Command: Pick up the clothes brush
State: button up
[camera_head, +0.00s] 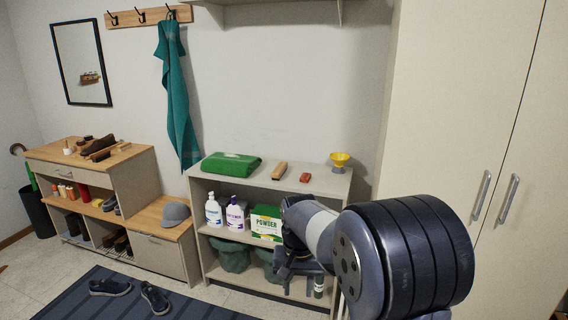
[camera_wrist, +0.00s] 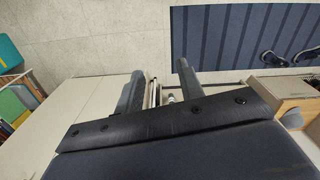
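A tan, oblong brush-like thing (camera_head: 279,170), which looks like the clothes brush, lies on top of the pale shelf unit (camera_head: 310,182) in the head view. I cannot make out the brush in the wrist view.
Bottles and a green powder box (camera_head: 266,222) stand below. A tall cabinet (camera_head: 455,130) is at right. A wooden-topped bench (camera_head: 90,155) with brown items is at left.

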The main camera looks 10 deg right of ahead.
aim_at(280, 168)
jog(key=i+z, duration=0.1)
jog(key=i, duration=1.1)
jog(key=i+z, duration=0.15)
jog(key=i, duration=0.45)
jog(key=i+j+z, duration=0.1)
jog(key=i, duration=0.5)
jog(key=i+j, duration=0.2)
jog(key=i, duration=0.4)
jog(key=z, duration=0.05)
